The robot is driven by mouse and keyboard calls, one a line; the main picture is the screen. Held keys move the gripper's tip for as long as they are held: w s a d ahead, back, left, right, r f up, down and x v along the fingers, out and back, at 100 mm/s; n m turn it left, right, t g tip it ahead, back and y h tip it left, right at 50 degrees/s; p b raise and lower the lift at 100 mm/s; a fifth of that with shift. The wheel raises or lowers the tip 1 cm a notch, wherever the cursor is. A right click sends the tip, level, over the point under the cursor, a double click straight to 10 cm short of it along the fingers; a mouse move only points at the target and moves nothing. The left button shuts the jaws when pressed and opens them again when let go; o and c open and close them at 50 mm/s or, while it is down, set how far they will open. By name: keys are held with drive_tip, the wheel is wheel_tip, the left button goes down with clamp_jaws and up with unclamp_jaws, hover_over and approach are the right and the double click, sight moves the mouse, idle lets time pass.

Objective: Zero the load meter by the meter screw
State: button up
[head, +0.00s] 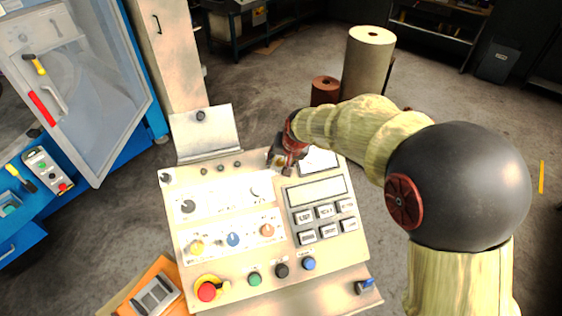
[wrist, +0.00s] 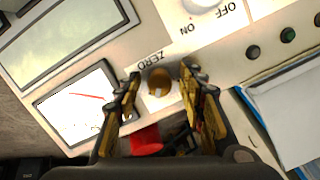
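The load meter (wrist: 78,112) is a white-faced dial with a red needle, at the left in the wrist view. In the head view the meter (head: 320,160) is partly hidden by my arm. The meter screw (wrist: 158,82) is a round brass-coloured head beside the label ZERO, to the right of the meter. My gripper (wrist: 160,93) is open, one finger on each side of the screw, with gaps visible between. I cannot tell how far the fingertips are above the panel. In the head view my gripper (head: 277,160) hides the screw.
The sloped control panel (head: 180,255) carries a display (head: 317,190), several buttons and knobs, and a red emergency stop (head: 207,291). An ON/OFF switch (wrist: 200,5) is near the screw. A sheet on a holder (head: 205,130) stands at the panel's back edge.

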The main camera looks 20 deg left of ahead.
drive_tip(key=shift+c, duration=1.2)
clamp_jaws()
drive_tip(key=shift+n, duration=0.3)
drive_tip(key=n+b, duration=0.1)
drive_tip(key=n, duration=0.2)
drive_tip(key=shift+h, duration=0.3)
drive_tip(key=shift+n+t+h+b, duration=0.3)
drive_tip(key=shift+n+b, duration=0.35)
drive_tip(key=shift+n, duration=1.35)
drive_tip(key=shift+o, duration=1.3)
unclamp_jaws()
